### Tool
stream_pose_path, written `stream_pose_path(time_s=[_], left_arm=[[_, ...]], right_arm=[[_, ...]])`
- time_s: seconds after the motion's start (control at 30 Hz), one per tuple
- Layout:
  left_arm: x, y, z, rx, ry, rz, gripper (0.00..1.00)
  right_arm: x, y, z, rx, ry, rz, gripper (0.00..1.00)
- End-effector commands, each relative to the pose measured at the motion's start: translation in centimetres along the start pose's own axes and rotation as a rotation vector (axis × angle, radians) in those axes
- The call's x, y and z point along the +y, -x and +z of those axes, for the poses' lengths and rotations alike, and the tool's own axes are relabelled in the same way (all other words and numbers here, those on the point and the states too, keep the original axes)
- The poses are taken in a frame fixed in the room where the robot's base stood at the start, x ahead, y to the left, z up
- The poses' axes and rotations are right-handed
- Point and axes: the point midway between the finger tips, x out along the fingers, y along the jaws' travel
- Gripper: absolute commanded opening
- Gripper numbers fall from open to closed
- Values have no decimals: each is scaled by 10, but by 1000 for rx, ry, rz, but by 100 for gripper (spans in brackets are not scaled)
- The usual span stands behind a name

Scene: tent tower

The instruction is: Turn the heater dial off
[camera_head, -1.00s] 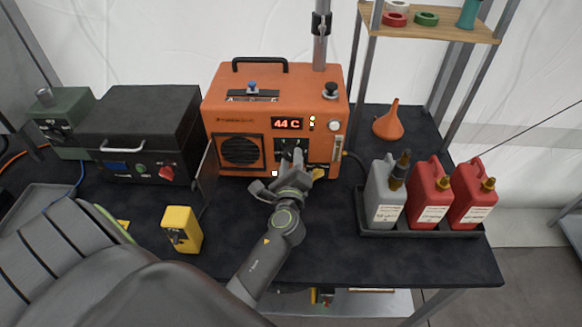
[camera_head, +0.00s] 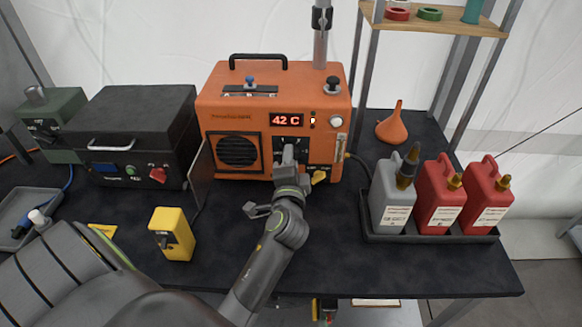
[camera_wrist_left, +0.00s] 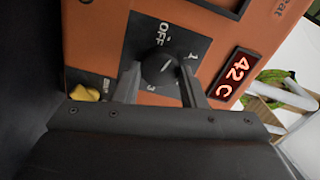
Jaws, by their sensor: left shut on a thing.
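The orange heater (camera_head: 222,172) stands at the back of the table, its front display (camera_head: 287,120) reading 42 C. Its black dial (camera_wrist_left: 160,66) sits on a dark plate (camera_wrist_left: 143,38) marked OFF, 1 and 3 in the left wrist view. My left gripper (camera_head: 290,160) reaches the lower front of the heater. In the left wrist view its fingers (camera_wrist_left: 157,76) lie on opposite sides of the dial and are shut on it. The dial's short pale mark does not clearly point at OFF. The gripper hides most of the dial in the head view. My right gripper is not in view.
A yellow knob (camera_head: 318,177) sits beside the dial plate. A black box (camera_head: 140,115) stands left, a yellow device (camera_head: 172,233) in front. A tray (camera_head: 430,236) with grey and red cans is on the right, near an orange funnel (camera_head: 392,128). The front right tabletop is clear.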

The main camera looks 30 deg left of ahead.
Motion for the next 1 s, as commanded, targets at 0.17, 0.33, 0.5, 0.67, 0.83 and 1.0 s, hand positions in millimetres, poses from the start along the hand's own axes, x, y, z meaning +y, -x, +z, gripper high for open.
stream_pose_path(time_s=[0.17,0.33,0.5,0.67,0.83,1.0], left_arm=[[2,0,0,1,131,-2,14],[1,0,0,1,223,-1,14],[0,0,0,0,279,-1,14],[0,0,0,0,304,1,14],[0,0,0,-1,313,1,15],[0,0,0,0,313,1,14]], right_arm=[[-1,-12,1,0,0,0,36],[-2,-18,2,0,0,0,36],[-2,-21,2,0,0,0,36],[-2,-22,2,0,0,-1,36],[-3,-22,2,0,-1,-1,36],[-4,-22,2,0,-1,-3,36]])
